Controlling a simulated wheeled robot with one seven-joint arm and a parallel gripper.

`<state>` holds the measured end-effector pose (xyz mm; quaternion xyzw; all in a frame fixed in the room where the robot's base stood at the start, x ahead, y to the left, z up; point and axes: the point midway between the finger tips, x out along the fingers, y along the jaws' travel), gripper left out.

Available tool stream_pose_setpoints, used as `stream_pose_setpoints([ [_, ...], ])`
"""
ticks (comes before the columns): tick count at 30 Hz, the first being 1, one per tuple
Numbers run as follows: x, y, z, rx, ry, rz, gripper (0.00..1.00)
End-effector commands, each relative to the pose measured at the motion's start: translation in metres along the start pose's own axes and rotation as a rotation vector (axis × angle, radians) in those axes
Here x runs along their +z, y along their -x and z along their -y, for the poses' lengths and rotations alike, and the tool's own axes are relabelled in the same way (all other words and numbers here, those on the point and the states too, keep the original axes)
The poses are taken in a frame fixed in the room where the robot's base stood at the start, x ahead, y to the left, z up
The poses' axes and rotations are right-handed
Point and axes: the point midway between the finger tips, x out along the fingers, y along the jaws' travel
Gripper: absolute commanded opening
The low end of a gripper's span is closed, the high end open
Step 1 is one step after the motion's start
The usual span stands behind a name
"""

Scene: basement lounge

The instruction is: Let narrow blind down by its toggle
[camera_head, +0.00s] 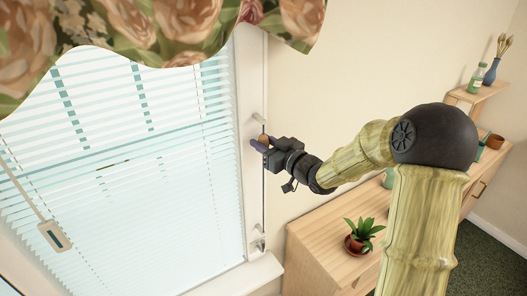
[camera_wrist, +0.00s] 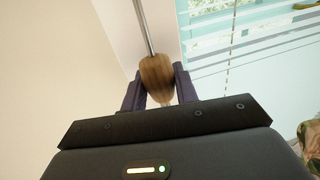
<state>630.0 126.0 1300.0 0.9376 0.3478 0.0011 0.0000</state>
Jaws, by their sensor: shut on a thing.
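The blind (camera_head: 130,170) has white slats and hangs in the window at the left, below a floral valance. A wooden toggle (camera_wrist: 157,78) sits on a thin cord beside the window frame. The toggle also shows in the head view (camera_head: 263,140), small and partly covered. My gripper (camera_head: 262,144) is at the right edge of the window frame and is shut on the toggle. In the wrist view its two dark fingers (camera_wrist: 160,92) stand on either side of the toggle's lower part. The cord runs upward from the toggle.
A wooden cabinet (camera_head: 320,240) with a potted plant (camera_head: 362,238) stands below my arm. A shelf at the right holds a blue vase (camera_head: 491,72) and a green bottle (camera_head: 476,80). A pale tag-like piece (camera_head: 54,236) hangs before the blind. The window sill (camera_head: 235,278) lies below.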

Motion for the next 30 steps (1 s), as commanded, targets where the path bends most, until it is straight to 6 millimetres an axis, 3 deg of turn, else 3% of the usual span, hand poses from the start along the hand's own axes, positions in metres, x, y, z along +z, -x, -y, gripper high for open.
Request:
stream_pose_setpoints([
  [13,-0.01,0.0,-0.001,0.002,0.003,-0.007,0.0],
  [14,-0.01,0.0,-0.001,0.002,0.003,-0.007,0.33],
  [17,-0.01,0.0,-0.001,0.001,0.003,-0.005,0.51],
  [30,-0.005,0.01,-0.001,0.003,0.0,0.001,0.51],
])
